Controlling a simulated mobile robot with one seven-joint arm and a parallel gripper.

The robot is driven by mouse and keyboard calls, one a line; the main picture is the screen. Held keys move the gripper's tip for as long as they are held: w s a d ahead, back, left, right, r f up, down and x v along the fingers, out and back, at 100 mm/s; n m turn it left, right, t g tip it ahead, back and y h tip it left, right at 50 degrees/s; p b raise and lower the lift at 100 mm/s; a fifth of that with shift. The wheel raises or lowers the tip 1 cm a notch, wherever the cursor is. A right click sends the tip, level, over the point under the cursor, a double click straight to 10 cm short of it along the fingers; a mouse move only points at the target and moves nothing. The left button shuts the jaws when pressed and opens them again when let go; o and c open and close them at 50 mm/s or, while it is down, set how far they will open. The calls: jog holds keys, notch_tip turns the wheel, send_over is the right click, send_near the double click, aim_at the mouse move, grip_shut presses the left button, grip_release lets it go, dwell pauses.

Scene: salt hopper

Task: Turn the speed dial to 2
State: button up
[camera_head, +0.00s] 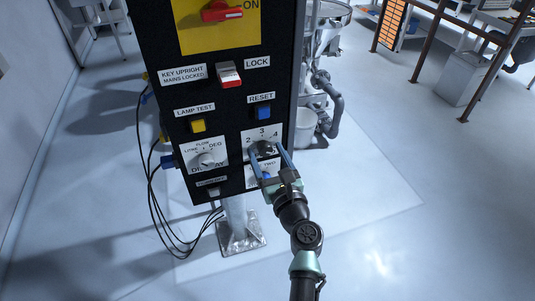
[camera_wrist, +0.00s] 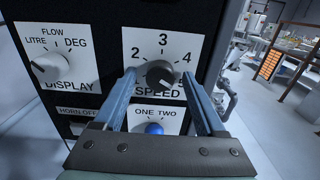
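The speed dial (camera_wrist: 160,72) is a dark round knob on a white plate marked SPEED, with 2, 3 and 4 readable around it. It also shows in the head view (camera_head: 263,148), partly covered by my gripper. A pale mark on the knob seems to point to the lower right, away from the 2, but I cannot read its setting surely. My gripper (camera_wrist: 158,75) is open, its two blue fingers on either side of the dial. In the wrist view a gap shows between each fingertip and the knob; the depth of the fingertips is unclear.
The display selector (camera_wrist: 48,67) is left of the dial. Above are the blue reset button (camera_head: 263,112), yellow lamp test button (camera_head: 198,126) and red lock switch (camera_head: 229,75). Open floor surrounds the panel's front.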

grip_shut()
